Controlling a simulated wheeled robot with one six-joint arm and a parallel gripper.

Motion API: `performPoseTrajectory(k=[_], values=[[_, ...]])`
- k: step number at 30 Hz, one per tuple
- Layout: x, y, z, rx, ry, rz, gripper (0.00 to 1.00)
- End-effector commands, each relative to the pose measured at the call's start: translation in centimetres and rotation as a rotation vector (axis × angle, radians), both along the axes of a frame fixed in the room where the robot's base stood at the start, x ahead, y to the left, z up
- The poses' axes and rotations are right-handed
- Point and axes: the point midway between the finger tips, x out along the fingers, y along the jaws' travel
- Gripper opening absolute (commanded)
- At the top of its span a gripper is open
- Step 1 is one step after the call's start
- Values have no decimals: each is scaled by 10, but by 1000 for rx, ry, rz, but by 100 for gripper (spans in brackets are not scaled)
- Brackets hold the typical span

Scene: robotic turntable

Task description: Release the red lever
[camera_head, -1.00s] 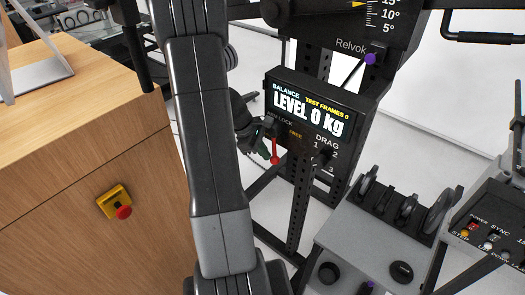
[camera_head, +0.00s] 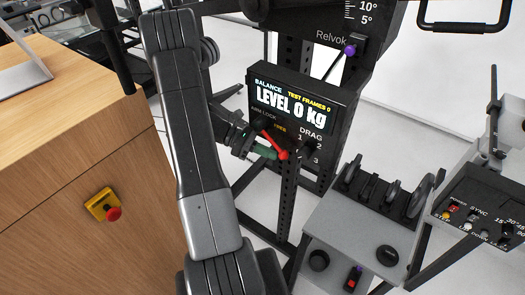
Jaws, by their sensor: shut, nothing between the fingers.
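The red lever (camera_head: 275,146) is on the black panel, below the lit screen (camera_head: 291,100) and near the "ARM LOCK" and "FREE" labels. It slants down to the right and ends in a red knob. My gripper (camera_head: 268,151) comes in from the left, with its dark green fingertips just left of the lever's lower part. The fingers are shut and hold nothing. They look close against the lever, but I cannot tell if they touch it. My arm hides part of the space left of the panel.
A wooden cabinet (camera_head: 60,150) with a red button (camera_head: 113,214) on a yellow box is at the left. A grey box (camera_head: 365,220) with dark discs stands below right of the panel. A control box (camera_head: 485,215) is at the far right. A purple knob (camera_head: 350,50) is above the screen.

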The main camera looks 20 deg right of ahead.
Motion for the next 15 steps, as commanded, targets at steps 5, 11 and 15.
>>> performPoseTrajectory(k=[5, 11, 15], values=[[-8, -6, 10, -54, 71, -3, 0], [-14, -11, 15, -73, 97, -2, 0], [-16, -12, 19, -106, 140, -2, 0]])
